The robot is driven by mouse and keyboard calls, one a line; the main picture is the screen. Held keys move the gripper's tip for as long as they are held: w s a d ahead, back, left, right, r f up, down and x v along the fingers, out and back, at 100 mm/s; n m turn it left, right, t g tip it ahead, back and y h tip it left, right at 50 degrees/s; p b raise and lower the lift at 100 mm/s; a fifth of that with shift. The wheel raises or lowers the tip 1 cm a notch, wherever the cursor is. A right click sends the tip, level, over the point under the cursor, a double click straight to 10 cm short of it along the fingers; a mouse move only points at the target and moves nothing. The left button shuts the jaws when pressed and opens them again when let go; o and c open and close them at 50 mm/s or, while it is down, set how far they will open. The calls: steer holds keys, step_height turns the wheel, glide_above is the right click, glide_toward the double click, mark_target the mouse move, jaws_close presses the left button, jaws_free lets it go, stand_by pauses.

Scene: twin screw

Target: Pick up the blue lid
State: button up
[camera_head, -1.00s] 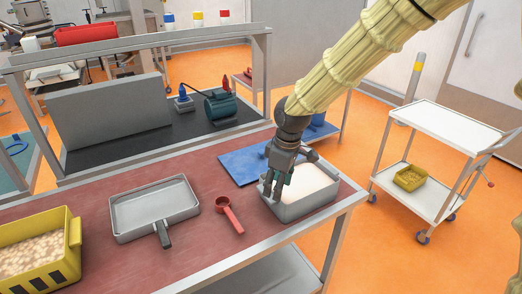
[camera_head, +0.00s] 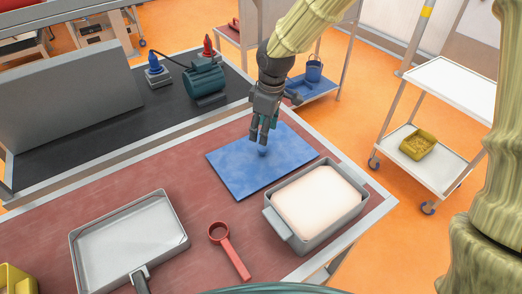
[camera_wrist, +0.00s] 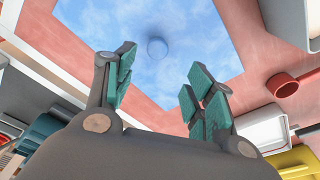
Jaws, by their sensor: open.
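The blue lid (camera_head: 236,176) lies flat on the red tabletop, with a small round blue knob (camera_head: 262,151) on its top. In the wrist view the lid (camera_wrist: 200,30) fills the upper middle, and its knob (camera_wrist: 157,48) shows between my fingers. My gripper (camera_head: 262,141) points down over the lid, its fingertips close to the knob. In the wrist view my gripper (camera_wrist: 162,85) is open, teal pads apart, with nothing between them. I cannot tell whether the fingers touch the knob.
A grey tub (camera_head: 276,225) with pale contents stands right of the lid. A red scoop (camera_head: 230,250) and a grey pan (camera_head: 160,200) lie in front. A raised shelf (camera_head: 130,150) holds a teal motor (camera_head: 204,78). A white cart (camera_head: 455,88) stands at right.

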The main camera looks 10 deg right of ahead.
mark_target(263, 147)
steer(key=shift+s+f, duration=0.2)
steer(key=shift+f, duration=0.3)
steer(key=f, duration=0.1)
steer(key=w+f, duration=0.1)
steer(key=f, duration=0.1)
steer(key=shift+w+a, duration=0.2)
steer(key=shift+w, duration=0.1)
steer(key=shift+s+d+p, duration=0.1)
steer(key=shift+s+p, duration=0.25)
steer(key=shift+s, duration=0.05)
steer(key=shift+s+f, duration=0.1)
steer(key=shift+f, duration=0.15)
steer(key=f, duration=0.1)
steer(key=f+p, duration=0.1)
steer(key=f, duration=0.1)
steer(key=shift+w+d+f, duration=0.1)
steer(key=shift+w+d, duration=0.05)
steer(key=shift+w, duration=0.2)
steer(key=shift+s+f+p, duration=0.1)
steer(key=shift+f+p, duration=0.25)
steer(key=shift+f, duration=0.25)
steer(key=c, duration=1.2)
